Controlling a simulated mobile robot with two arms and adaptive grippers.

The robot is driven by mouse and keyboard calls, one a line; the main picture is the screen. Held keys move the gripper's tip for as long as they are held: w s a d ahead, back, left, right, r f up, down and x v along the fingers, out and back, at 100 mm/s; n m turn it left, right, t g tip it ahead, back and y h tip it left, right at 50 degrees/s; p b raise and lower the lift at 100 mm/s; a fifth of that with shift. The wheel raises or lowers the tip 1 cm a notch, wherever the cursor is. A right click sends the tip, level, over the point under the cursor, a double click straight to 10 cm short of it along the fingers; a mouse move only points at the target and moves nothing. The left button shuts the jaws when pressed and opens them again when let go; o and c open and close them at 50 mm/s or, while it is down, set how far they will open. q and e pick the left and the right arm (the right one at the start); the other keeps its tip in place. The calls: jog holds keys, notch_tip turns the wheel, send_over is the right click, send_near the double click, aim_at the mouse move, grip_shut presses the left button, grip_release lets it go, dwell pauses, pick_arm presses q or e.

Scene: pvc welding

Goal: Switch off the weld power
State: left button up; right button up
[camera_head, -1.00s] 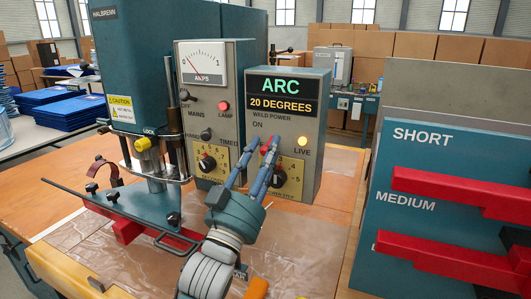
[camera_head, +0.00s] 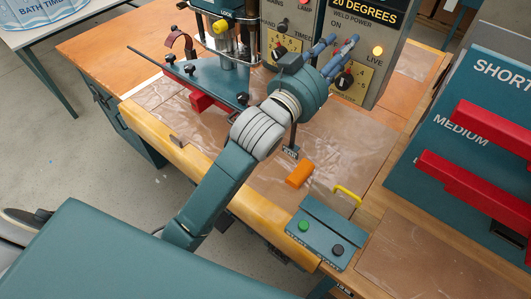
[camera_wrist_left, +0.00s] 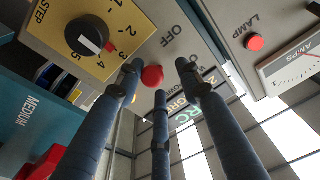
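The weld power switch (camera_wrist_left: 153,76) shows as a round red knob on the grey panel in the left wrist view, with an OFF marking beside it. In the head view it is mostly hidden behind my fingers, below the WELD POWER label. The amber LIVE lamp (camera_head: 378,51) is lit on the grey control box (camera_head: 388,82). My left gripper (camera_head: 335,48) is at the panel. In the left wrist view its blue fingers (camera_wrist_left: 160,82) are spread apart around the red knob, with gaps visible; contact cannot be told. My right gripper is not in view.
A dial (camera_head: 345,80) on a yellow plate sits just below the switch. The teal press (camera_head: 222,85) stands left of it. A teal rack (camera_head: 450,165) with red bars is at the right. A button box (camera_head: 325,235) and orange block (camera_head: 299,174) lie in front.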

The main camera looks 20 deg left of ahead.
pick_arm(q)
notch_tip(320, 180, up, 3)
jog(key=g+y+p, duration=0.1)
jog(key=g+p, duration=0.1)
jog(key=p, duration=0.4)
jog(key=g+p, duration=0.3)
jog(key=p, duration=0.4)
jog(key=shift+w+r+y, duration=0.15)
jog(key=shift+r+y, duration=0.05)
jog(key=shift+y, duration=0.2)
jog(key=shift+f+g, duration=0.2)
jog(key=shift+g, duration=0.1)
jog(key=f+b+v, duration=0.1)
jog(key=b+v, duration=0.2)
jog(key=v, duration=0.8)
jog(key=s+a+f+n+g+y+b, duration=0.1)
jog(key=s+a+f+g, duration=0.1)
jog(key=f, duration=0.8)
jog(key=s+a+f+n+g+y, duration=0.1)
jog(key=s+a+f+g, duration=0.1)
jog(key=f, duration=0.8)
jog(key=s+a+f+n+g+y+b, duration=0.1)
jog(key=s+f, duration=0.3)
jog(key=f, duration=0.7)
jog(key=shift+s+a+g+b, duration=0.2)
jog(key=shift+a+g+b, duration=0.15)
jog(key=shift+a, duration=0.4)
